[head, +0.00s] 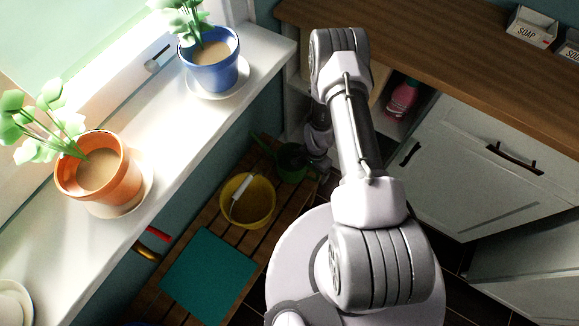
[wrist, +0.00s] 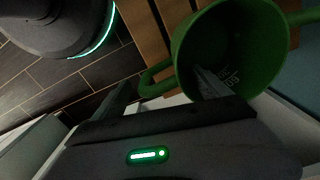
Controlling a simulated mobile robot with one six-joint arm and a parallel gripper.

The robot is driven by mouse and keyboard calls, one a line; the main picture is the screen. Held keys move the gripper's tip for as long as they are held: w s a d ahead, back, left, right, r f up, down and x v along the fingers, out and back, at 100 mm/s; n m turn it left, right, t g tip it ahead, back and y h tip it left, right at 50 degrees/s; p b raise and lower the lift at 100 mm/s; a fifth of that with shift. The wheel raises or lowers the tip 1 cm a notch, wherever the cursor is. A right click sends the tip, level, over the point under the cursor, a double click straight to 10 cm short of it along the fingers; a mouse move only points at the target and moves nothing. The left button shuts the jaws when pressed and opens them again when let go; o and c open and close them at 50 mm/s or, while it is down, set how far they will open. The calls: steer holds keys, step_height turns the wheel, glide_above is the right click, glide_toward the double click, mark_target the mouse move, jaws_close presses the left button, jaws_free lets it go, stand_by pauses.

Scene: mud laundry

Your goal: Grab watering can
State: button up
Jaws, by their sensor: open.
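The green watering can (head: 291,163) stands on the wooden slatted bench, beside the yellow bucket, partly hidden by my arm in the head view. In the wrist view the can (wrist: 262,42) shows its round open top, with a loop handle on the left and a spout at the right edge. My gripper (wrist: 160,86) is open and empty. One finger is left of the loop handle and the other overlaps the can's opening, so the handle appears between them. I cannot tell whether either finger touches the can. In the head view my gripper is mostly hidden.
A yellow bucket (head: 247,201) and a teal mat (head: 208,274) lie on the slatted bench (head: 190,230). The windowsill (head: 160,155) with potted plants is on the left. White cabinets (head: 460,175) under a wooden counter (head: 450,55) stand at right, with a pink bottle (head: 402,98) in a nook.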

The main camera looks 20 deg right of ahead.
step_height(320, 180, down, 6)
steer(key=b, duration=0.3)
steer(key=shift+w+d+r, duration=0.1)
steer(key=shift+r, duration=0.2)
steer(key=shift+c, duration=0.9)
steer(key=c, duration=1.5)
steer(key=shift+r, duration=0.1)
